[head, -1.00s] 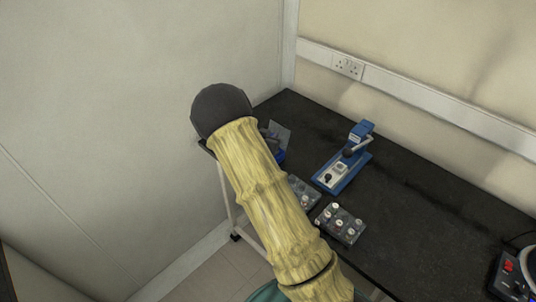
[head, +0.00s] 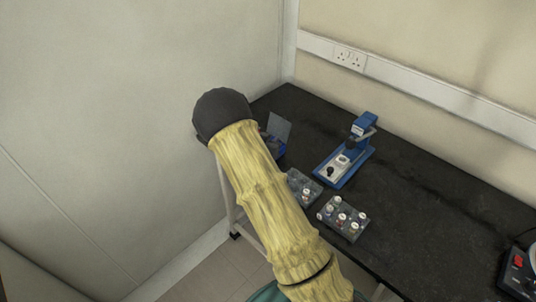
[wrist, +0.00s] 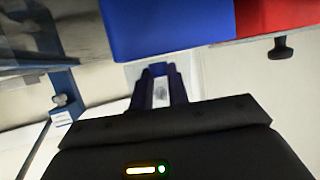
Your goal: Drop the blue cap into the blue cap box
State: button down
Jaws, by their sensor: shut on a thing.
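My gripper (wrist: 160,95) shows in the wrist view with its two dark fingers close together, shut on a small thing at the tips. I take this to be the blue cap (wrist: 158,69); only a small dark bluish part shows, and its shape is unclear. A plain blue box (wrist: 170,28) fills the top middle of the wrist view, just beyond the fingertips. In the head view a blue container with a clear raised flap (head: 278,130) stands at the table's far left corner, partly behind my arm. My gripper is hidden there.
A red box (wrist: 275,14) adjoins the blue one, with a dark knob below it. On the black table (head: 440,215) stand a blue hand press (head: 345,160) and clear racks of small vials (head: 342,218). The table's right middle is clear.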

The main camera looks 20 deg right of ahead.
jog(key=shift+f, duration=0.35)
jog(key=c, duration=1.3)
grip_release()
jog(key=v, duration=1.7)
jog(key=shift+s+a, duration=0.1)
jog(key=shift+s, duration=0.1)
